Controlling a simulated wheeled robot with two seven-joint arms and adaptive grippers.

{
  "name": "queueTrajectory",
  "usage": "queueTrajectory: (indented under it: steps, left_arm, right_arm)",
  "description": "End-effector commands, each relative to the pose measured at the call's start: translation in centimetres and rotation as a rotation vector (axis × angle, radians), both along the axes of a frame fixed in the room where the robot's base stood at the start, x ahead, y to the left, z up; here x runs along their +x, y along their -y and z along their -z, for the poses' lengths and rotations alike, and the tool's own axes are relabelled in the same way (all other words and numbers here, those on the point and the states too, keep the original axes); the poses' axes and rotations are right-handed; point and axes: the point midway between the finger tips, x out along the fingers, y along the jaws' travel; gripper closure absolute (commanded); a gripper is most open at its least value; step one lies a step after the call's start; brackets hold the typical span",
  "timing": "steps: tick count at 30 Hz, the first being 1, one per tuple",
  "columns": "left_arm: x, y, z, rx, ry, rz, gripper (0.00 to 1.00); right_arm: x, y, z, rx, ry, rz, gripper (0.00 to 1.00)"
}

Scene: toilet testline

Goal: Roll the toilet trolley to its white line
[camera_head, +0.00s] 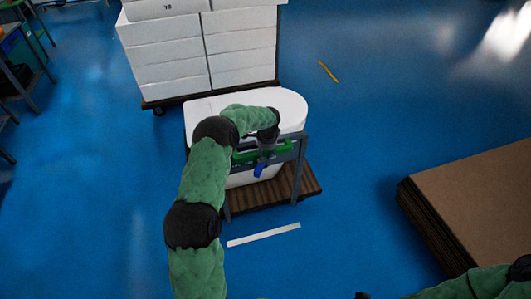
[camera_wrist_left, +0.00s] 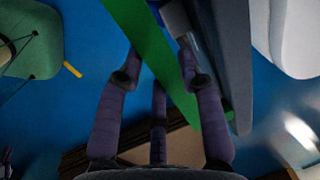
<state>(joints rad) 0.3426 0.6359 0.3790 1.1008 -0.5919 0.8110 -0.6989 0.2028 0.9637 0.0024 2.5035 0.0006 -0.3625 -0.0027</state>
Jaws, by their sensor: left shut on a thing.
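The toilet trolley (camera_head: 309,184) has a brown wooden deck, a grey frame and a green handle bar (camera_head: 247,156). A white toilet (camera_head: 290,106) stands on it. The white line (camera_head: 263,235) lies on the blue floor just in front of the trolley, apart from its deck. My left gripper (camera_head: 264,157) is shut on the green handle, and my arm hides part of the toilet and frame. In the left wrist view the fingers (camera_wrist_left: 160,65) lie around the green bar (camera_wrist_left: 150,50). Only a dark tip of my right gripper (camera_head: 363,295) shows at the bottom edge.
A cart of stacked white boxes (camera_head: 200,50) stands close behind the trolley. A stack of brown boards (camera_head: 480,195) lies at the right. A yellow floor mark (camera_head: 328,71) is at the back right. Shelving (camera_head: 22,60) stands at the far left. Floor around the white line is clear.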

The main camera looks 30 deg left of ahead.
Motion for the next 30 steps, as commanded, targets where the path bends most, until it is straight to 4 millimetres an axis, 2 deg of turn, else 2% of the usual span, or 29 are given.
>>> queueTrajectory:
  steps: [4, 5, 6, 7, 16, 20, 23, 30]
  left_arm:
    - [-0.2, 0.2, 0.1, -0.002, -0.007, 0.001, 1.00]
    - [-0.2, 0.2, 0.1, -0.002, -0.007, 0.001, 0.54]
    - [-0.2, 0.2, 0.1, -0.002, -0.007, 0.001, 0.43]
    - [-0.2, 0.2, 0.1, -0.002, -0.006, 0.001, 0.40]
    - [-0.1, 0.1, 0.0, -0.001, -0.004, 0.001, 0.40]
    - [-0.1, 0.2, -0.6, 0.000, -0.002, 0.001, 0.40]
    - [-0.2, 0.3, -1.9, -0.001, -0.001, 0.000, 0.40]
    - [-0.8, 1.1, -6.6, 0.000, 0.000, 0.001, 0.40]
  right_arm:
    - [0.0, 0.0, 0.0, 0.000, 0.000, 0.000, 1.00]
    - [0.0, 0.0, 0.0, 0.000, 0.000, 0.000, 1.00]
    - [0.0, 0.0, 0.0, 0.000, 0.000, 0.000, 1.00]
    - [0.0, 0.0, 0.0, 0.000, 0.000, 0.000, 1.00]
    - [0.0, 0.0, 0.0, 0.000, 0.000, 0.000, 1.00]
    - [0.0, 0.0, 0.0, 0.000, 0.000, 0.000, 1.00]
    - [0.0, 0.0, 0.0, 0.000, 0.000, 0.000, 1.00]
    - [0.0, 0.0, 0.0, 0.000, 0.000, 0.000, 1.00]
